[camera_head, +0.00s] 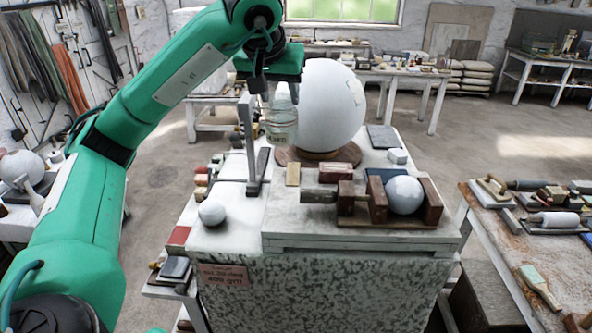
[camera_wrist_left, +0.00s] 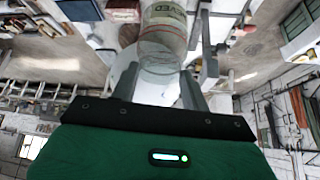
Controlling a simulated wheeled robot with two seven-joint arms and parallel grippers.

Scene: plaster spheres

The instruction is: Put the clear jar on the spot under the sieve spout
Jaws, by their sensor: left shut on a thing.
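The clear jar (camera_head: 281,122), with a printed label, hangs from my left gripper (camera_head: 283,88) in the head view. It is held above the worktop, in front of the left side of a large white sphere (camera_head: 333,105). In the left wrist view the jar (camera_wrist_left: 163,32) shows at the top, between the two fingers of my left gripper (camera_wrist_left: 163,82), which is shut on it. A grey upright stand (camera_head: 250,150) with a flat foot is just left of the jar. I cannot make out a sieve spout or a marked spot for certain. My right gripper is not in view.
A small white ball (camera_head: 212,212) lies at the worktop's front left. A wooden cradle (camera_head: 388,208) with a pale ball (camera_head: 405,195) is at the front right. Small blocks lie around. A tool-covered table (camera_head: 505,240) stands at the right.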

